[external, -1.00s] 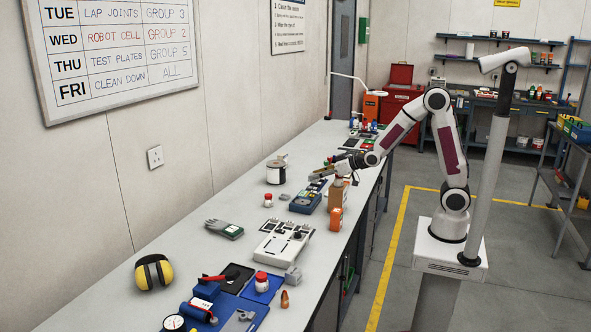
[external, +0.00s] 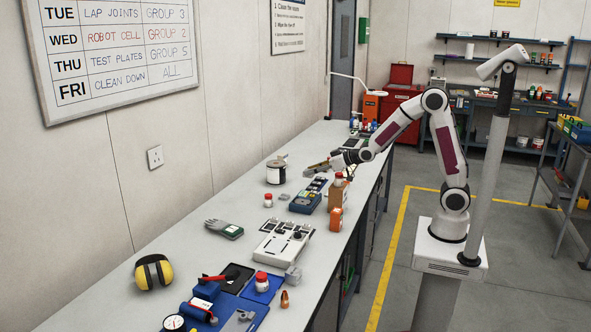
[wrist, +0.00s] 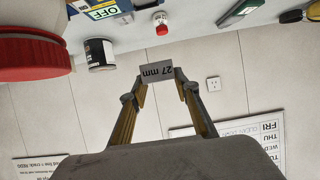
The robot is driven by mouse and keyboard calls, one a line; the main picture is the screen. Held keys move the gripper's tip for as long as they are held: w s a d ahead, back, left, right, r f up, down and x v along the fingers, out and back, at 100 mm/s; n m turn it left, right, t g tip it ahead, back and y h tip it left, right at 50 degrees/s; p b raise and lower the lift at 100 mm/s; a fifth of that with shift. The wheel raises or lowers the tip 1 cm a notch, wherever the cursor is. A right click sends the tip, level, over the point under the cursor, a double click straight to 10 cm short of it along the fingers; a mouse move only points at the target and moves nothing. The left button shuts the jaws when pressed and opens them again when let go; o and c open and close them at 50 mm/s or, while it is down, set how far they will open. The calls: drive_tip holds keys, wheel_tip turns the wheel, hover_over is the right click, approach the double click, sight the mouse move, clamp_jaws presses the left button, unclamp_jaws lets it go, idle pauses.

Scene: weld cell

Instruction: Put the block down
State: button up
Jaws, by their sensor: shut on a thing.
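My gripper (external: 314,167) is above the long bench in the external view, reaching toward the wall between the pot and the cardboard box. In the wrist view my gripper (wrist: 160,78) has its fingertips closed on a small grey block (wrist: 156,72) marked "27 mm". The block is held in the air, apart from the bench top. In the external view it is too small to make out clearly at the fingertips.
The bench (external: 190,250) holds a pot (external: 276,174), a blue device (external: 306,200), a cardboard box (external: 337,194) with a red-capped jar (external: 339,178) on top, a small red-capped jar (external: 268,200) and a white control box (external: 282,245). Bare bench lies along the wall.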

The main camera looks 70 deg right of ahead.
drive_tip(key=shift+w+d+r+n+g+y, duration=0.4)
drive_tip(key=shift+w+d+r+n+y, duration=1.35)
drive_tip(key=shift+w, duration=3.25)
drive_tip(key=shift+w+d+r+n+g+y, duration=0.4)
drive_tip(key=shift+w+d+r+n+y, duration=1.3)
drive_tip(key=shift+w, duration=3.25)
drive_tip(key=s+d+f+n+g+y, duration=0.2)
drive_tip(key=s+d+f, duration=0.1)
drive_tip(key=d+f, duration=1.1)
drive_tip(key=shift+s+f, duration=0.2)
drive_tip(key=shift+s, duration=0.2)
drive_tip(key=shift+f, duration=3.15)
